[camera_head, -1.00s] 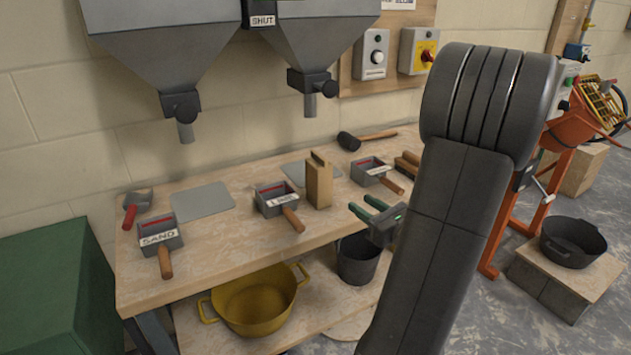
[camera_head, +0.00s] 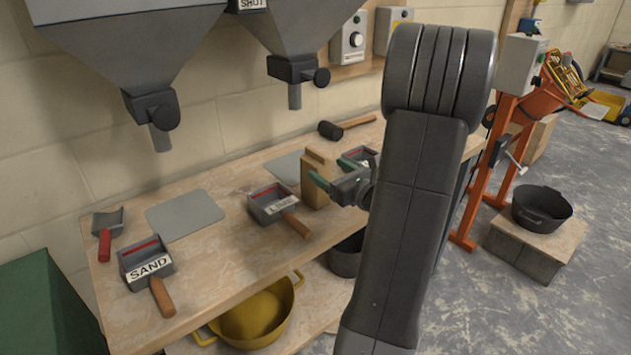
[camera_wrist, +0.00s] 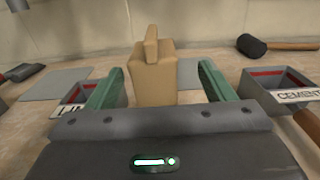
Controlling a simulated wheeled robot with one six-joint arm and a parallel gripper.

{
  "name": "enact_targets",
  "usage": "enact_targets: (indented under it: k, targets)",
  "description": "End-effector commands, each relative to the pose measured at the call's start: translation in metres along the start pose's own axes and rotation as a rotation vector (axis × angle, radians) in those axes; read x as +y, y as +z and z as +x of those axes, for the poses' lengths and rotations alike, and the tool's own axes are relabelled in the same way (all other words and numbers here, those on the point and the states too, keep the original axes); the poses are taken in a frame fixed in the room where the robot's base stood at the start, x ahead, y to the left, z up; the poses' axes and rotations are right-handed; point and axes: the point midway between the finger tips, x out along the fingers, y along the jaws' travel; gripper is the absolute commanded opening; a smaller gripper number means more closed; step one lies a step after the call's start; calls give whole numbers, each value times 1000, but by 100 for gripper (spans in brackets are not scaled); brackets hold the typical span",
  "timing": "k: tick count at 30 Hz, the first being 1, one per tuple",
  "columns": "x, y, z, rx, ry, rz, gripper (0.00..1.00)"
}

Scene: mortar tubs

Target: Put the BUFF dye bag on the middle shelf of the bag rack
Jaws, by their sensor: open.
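A tan paper bag (camera_head: 316,197) with a folded top stands upright on the bench, between the LIME scoop box and another scoop box. No label shows on it, so I cannot tell whether it is BUFF. My gripper (camera_head: 324,170) is open, with green fingers at the bag. In the wrist view the bag (camera_wrist: 152,80) stands centred in the gap between the fingertips (camera_wrist: 160,84), with room on both sides. I cannot tell how far it is from the palm. The bag rack is not in view.
The LIME box (camera_head: 272,203) and SAND box (camera_head: 147,262) sit left of the bag; the CEMENT box (camera_wrist: 272,90) is to its right. A black mallet (camera_head: 332,130) lies behind. Grey hoppers (camera_head: 130,50) hang above. Yellow (camera_head: 290,312) and black (camera_head: 345,262) tubs sit below.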

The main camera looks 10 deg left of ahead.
Motion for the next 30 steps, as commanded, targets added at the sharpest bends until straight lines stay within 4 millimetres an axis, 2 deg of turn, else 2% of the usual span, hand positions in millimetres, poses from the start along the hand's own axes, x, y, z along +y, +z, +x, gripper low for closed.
enact_targets:
  k: [4, 12, 21, 23, 30]
  targets:
    - [3, 0, 11, 0, 4, 0, 75]
    - [8, 1, 47, 0, 2, -1, 75]
    - [7, 0, 53, 0, -1, 0, 75]
    - [7, 0, 53, 0, -1, 0, 66]
    - [7, 1, 52, 0, -1, 0, 18]
